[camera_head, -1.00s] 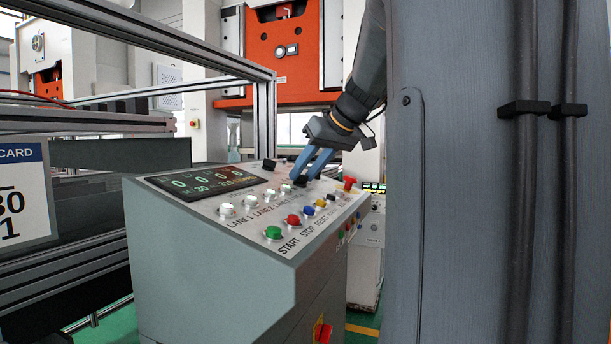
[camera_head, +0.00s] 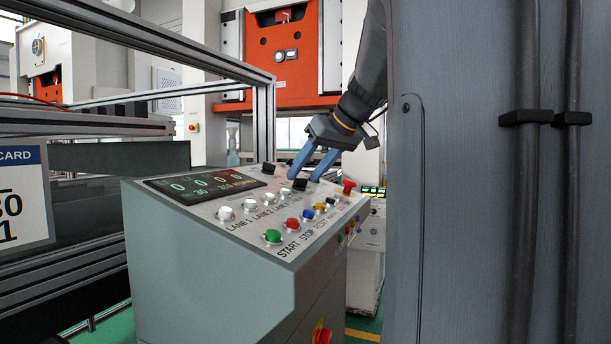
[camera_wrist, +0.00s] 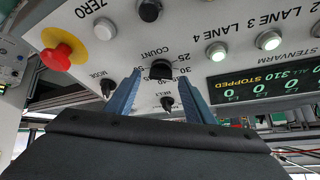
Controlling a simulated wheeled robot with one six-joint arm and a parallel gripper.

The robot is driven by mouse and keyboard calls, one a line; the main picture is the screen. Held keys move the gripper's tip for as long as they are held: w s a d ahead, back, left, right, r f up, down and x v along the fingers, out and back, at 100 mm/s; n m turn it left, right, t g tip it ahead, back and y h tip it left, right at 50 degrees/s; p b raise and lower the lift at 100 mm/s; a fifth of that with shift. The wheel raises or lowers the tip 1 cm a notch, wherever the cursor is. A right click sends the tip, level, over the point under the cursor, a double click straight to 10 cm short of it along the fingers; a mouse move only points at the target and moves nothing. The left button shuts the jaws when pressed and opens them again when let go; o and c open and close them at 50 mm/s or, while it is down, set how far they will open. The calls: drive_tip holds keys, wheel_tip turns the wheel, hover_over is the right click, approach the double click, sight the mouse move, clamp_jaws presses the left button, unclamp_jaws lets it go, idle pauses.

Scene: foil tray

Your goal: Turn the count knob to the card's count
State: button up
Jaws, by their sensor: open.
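The count knob (camera_wrist: 160,70) is a dark round knob under the label COUNT in the wrist view. Numbers including 25 and 30 are printed around it; I cannot tell which one it points to. My gripper (camera_wrist: 160,77) is open, its two blue fingers on either side of the knob with gaps showing. In the head view my gripper (camera_head: 303,179) reaches down to the sloped panel, and a dark knob (camera_head: 300,184) shows between the fingertips. The card (camera_head: 22,205) is cut off at the left edge; "30" and "1" are readable.
The console (camera_head: 205,260) carries a display (camera_head: 205,184), which reads STOPPED in the wrist view. White, green, red and blue buttons stand near the knob. A red emergency button (camera_wrist: 63,56) and two smaller dark knobs (camera_wrist: 108,88) (camera_wrist: 167,102) are close to the fingers.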

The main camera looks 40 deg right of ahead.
drive_tip(key=v, duration=0.6)
drive_tip(key=shift+s+r+b, duration=0.25)
drive_tip(key=shift+r+b, duration=0.05)
drive_tip(key=shift+b, duration=0.15)
